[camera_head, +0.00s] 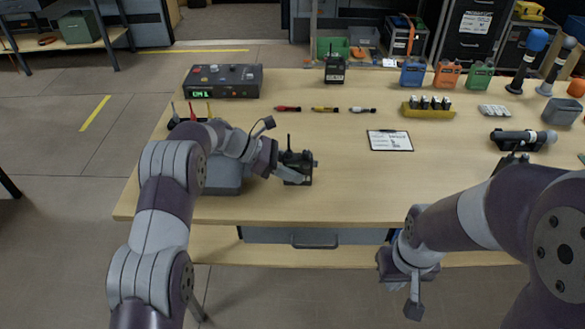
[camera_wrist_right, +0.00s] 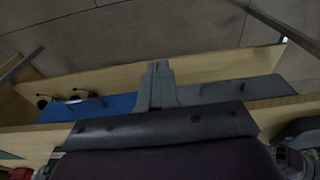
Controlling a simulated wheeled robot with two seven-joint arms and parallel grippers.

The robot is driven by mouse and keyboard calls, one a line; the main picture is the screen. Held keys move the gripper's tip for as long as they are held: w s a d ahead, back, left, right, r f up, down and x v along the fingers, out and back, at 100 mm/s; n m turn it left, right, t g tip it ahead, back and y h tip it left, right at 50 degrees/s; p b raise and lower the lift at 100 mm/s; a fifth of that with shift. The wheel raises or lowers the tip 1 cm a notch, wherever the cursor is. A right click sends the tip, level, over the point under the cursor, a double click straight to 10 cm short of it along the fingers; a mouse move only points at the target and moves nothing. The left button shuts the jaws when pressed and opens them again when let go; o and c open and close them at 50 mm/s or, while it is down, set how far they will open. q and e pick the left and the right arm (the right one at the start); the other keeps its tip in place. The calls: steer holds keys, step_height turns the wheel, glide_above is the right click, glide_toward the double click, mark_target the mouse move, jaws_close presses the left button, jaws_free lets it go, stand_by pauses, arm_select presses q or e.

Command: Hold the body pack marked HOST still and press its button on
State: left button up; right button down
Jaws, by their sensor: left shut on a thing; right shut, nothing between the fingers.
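A small black body pack (camera_head: 297,172) with a stub antenna is near the table's front edge, left of centre. My left gripper (camera_head: 290,174) is shut on it from the left side. Its marking and button are too small to make out. A second dark pack with an antenna (camera_head: 334,70) stands at the back of the table; its label is unreadable. My right gripper (camera_wrist_right: 158,70) is shut and empty in the right wrist view. In the head view the right wrist hangs in front of the table's front edge, well right of the held pack.
A clipboard (camera_head: 390,140) lies right of the held pack, with coloured connectors (camera_head: 325,109) behind. A receiver box (camera_head: 222,80) stands at the back left. A yellow battery tray (camera_head: 428,110) and a black cylindrical device (camera_head: 518,139) are on the right. The table's middle front is clear.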

stand_by(0.4)
steer(key=w+a+t+y, duration=0.1)
steer(key=w+t, duration=0.1)
steer(key=w, duration=0.3)
steer(key=w+a+f+t+y, duration=0.1)
steer(key=w+a+t, duration=0.1)
steer(key=w, duration=0.3)
steer(key=w+a+t+y, duration=0.1)
steer(key=w+a+t, duration=0.1)
steer(key=w, duration=0.3)
steer(key=shift+w+a+f+n+t, duration=0.1)
steer(key=shift+w+f+n+t, duration=0.1)
steer(key=shift+t, duration=0.25)
steer(key=shift+w+f+n+t, duration=0.1)
steer(key=shift+n+t, duration=0.1)
steer(key=shift+t, duration=0.25)
steer(key=t+y, duration=0.2)
steer(key=y, duration=0.6)
glide_toward(306, 167)
steer(key=s+a+f, duration=0.2)
steer(key=s+a, duration=0.4)
steer(key=shift+n+y, duration=0.4)
steer(key=w, duration=0.8)
steer(key=shift+w+d, duration=0.1)
steer(key=shift+w, duration=0.25)
steer(key=shift+w, duration=0.1)
steer(key=shift+w, duration=0.35)
